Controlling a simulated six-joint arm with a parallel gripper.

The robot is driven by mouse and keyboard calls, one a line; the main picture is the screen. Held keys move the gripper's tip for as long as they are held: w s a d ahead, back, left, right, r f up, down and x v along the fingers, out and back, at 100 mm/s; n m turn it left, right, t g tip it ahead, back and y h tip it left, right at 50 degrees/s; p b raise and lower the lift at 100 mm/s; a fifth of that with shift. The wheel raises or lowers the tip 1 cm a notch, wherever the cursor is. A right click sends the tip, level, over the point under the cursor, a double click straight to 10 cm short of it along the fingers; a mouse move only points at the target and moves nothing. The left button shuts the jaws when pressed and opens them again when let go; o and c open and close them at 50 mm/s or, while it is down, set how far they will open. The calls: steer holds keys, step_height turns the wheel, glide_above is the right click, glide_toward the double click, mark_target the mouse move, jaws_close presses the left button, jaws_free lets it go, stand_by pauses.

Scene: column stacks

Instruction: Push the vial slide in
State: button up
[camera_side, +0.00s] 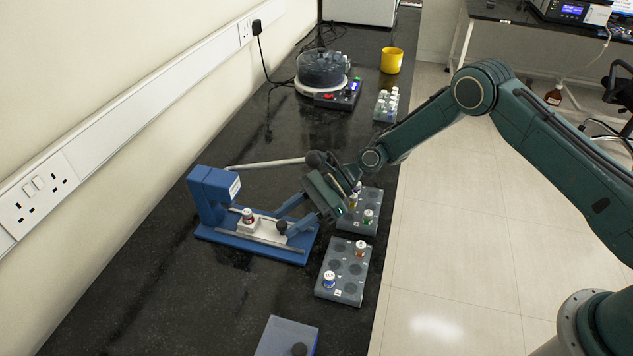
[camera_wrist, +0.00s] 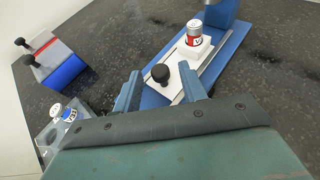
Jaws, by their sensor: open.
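The vial slide (camera_side: 262,230) is a white carriage on rails across a blue base (camera_side: 278,252), below a blue tower (camera_side: 212,190). A red-and-white vial (camera_side: 248,216) stands upright in its holder, near the tower. A black knob (camera_side: 282,226) is on the slide's end nearest me. In the wrist view the knob (camera_wrist: 160,73) stands just beyond my fingertips and the vial (camera_wrist: 194,33) is farther along. My gripper (camera_wrist: 161,90) is open and empty, its fingers to either side of the line to the knob. I cannot tell whether a finger touches the knob.
Grey racks with vials (camera_side: 343,272) (camera_side: 360,212) stand right of the blue base, near my gripper. A blue-grey box with a black knob (camera_side: 287,338) sits at the front. A round dark device (camera_side: 322,70) and a yellow cup (camera_side: 391,60) stand farther back. The counter left of the base is clear.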

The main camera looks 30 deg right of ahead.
mark_target(272, 225)
steer(key=shift+a+f, duration=0.1)
steer(key=shift+a, duration=0.1)
jaws_close()
steer(key=shift+w+a, duration=1.55)
steer(key=shift+w, duration=0.1)
jaws_free()
